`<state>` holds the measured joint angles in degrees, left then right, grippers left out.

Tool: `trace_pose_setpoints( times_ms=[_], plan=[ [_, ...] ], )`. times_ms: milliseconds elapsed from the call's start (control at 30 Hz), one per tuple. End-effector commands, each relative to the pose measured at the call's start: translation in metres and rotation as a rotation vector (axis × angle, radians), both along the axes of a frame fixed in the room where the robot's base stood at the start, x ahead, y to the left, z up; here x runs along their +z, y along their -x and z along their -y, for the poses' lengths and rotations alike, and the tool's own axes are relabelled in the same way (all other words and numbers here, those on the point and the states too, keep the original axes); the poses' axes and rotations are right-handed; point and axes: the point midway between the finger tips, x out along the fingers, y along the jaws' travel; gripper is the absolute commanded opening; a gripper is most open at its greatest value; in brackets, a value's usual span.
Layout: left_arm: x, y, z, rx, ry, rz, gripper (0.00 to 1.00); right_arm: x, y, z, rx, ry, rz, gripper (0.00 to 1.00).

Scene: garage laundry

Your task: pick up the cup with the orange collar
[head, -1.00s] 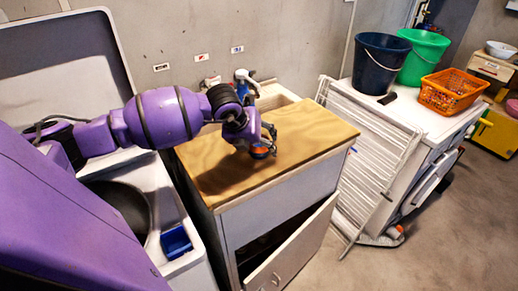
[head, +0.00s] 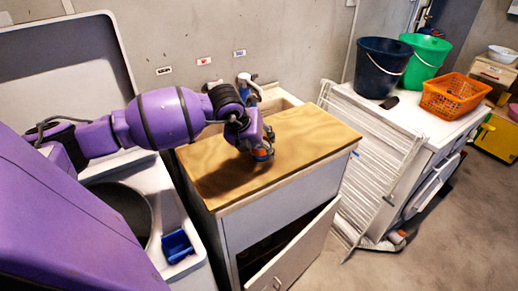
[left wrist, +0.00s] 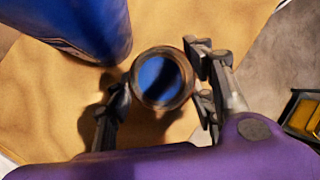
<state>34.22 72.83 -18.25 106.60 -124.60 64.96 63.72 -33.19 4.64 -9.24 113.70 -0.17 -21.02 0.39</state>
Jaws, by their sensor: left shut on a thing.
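The cup with the orange collar (head: 262,154) is on the wooden worktop, mostly hidden by my left gripper in the head view, with a little orange showing. In the left wrist view the cup (left wrist: 163,80) is seen from above, with a brownish rim and a blue inside. My left gripper (head: 264,143) is shut on it, with its fingers on either side of the cup in the left wrist view (left wrist: 162,88). I cannot tell whether the cup is clear of the wood. My right gripper is not in view.
A large blue object (left wrist: 85,25) stands close to the cup in the left wrist view. The wooden worktop (head: 315,140) is otherwise mostly bare. A cabinet door (head: 300,250) hangs open below. A white drying rack (head: 370,150) leans at the right.

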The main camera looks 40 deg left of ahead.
Motion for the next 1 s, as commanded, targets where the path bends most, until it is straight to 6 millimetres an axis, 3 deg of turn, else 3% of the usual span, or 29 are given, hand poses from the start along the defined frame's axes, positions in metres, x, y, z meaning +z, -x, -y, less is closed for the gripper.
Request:
trace_pose_setpoints(
  times_ms=[167,467,700,1000],
  plan=[
    [0.026,0.002,0.001,-0.003,-0.003,0.003,0.21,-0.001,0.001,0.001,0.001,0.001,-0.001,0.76],
    [0.082,0.042,0.028,-0.005,-0.007,0.003,0.21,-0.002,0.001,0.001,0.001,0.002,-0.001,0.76],
    [0.105,0.089,0.061,-0.004,-0.004,0.000,0.21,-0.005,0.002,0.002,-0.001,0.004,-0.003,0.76],
    [0.120,0.117,0.076,-0.001,-0.002,0.000,0.21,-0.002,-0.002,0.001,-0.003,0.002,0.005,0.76]
  ],
)
